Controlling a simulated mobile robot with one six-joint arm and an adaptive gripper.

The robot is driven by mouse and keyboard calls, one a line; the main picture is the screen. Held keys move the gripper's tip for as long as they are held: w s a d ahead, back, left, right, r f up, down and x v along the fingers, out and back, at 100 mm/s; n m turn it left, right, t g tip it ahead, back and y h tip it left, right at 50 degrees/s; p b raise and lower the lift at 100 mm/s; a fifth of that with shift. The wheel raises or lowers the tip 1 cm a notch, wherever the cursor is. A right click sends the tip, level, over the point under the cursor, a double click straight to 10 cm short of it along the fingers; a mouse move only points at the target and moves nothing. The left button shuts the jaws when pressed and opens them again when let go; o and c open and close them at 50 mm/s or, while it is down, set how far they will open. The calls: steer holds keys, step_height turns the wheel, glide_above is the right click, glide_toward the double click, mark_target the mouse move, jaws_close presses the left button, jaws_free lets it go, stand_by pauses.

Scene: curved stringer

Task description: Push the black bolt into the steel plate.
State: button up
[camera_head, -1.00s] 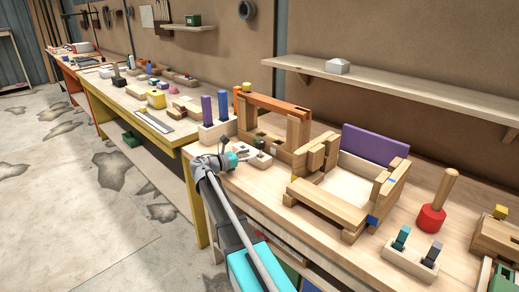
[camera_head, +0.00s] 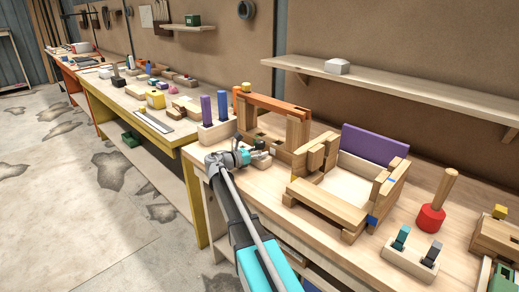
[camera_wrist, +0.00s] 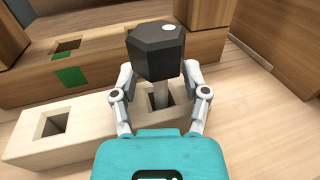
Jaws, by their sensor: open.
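The black bolt (camera_wrist: 156,52) has a dark hexagonal head and a pale shank. In the wrist view it stands slightly tilted, with its shank over or in a square hole of a pale wooden block (camera_wrist: 88,118); the depth is unclear. My gripper (camera_wrist: 160,80) is open, its two grey fingers on either side of the bolt with gaps showing. In the head view my gripper (camera_head: 246,157) is beside the pale block (camera_head: 262,162) at the bench's left end, and the bolt is hard to make out. I cannot make out a steel plate in either view.
A wooden beam (camera_wrist: 110,55) with a square hole and green patch lies just behind the block. An orange-topped wooden frame (camera_head: 272,102) stands behind. A wooden box assembly (camera_head: 325,205) stands to the right.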

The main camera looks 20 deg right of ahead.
stand_by(0.5)
jaws_close()
